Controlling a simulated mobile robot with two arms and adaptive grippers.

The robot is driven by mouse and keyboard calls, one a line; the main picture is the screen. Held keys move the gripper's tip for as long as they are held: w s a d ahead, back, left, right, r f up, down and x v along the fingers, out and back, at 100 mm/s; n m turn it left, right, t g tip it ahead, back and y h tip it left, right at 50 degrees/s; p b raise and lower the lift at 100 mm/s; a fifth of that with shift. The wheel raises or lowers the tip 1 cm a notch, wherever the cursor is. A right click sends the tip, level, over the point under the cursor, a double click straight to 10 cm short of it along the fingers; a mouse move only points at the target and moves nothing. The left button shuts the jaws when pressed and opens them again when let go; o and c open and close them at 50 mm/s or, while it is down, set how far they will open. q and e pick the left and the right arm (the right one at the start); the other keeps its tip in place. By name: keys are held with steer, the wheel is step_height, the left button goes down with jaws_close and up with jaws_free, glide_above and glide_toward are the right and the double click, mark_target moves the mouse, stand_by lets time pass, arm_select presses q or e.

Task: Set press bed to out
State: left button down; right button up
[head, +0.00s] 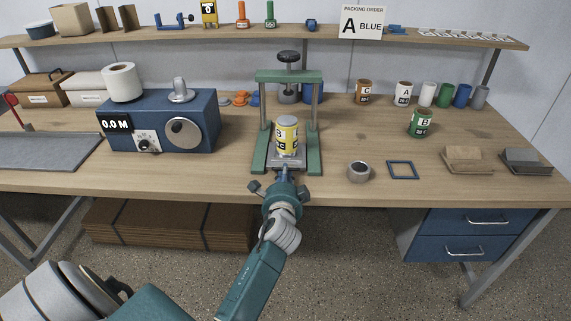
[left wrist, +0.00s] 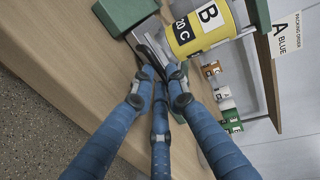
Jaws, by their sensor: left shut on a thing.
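The green press (head: 290,77) stands near the table's front edge, with a black knob (head: 288,56) on top. Its grey metal bed (head: 290,163) lies low between the green base rails. A yellow can (head: 287,135) labelled B stands upright on the bed. My right gripper is not in view.
A blue machine (head: 170,130) stands left of the press. A tape roll (head: 359,171), a blue square frame (head: 402,170) and a green can (head: 420,124) are to the right. The table's front edge (head: 350,200) passes under my left arm.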

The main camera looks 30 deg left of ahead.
arm_select(q)
steer(key=shift+v, duration=0.8)
steer(key=shift+s+d+f, duration=0.15)
steer(key=shift+s, duration=0.05)
steer(key=c, duration=1.9)
jaws_free()
steer(key=shift+o, duration=0.9)
steer(key=v, duration=1.2)
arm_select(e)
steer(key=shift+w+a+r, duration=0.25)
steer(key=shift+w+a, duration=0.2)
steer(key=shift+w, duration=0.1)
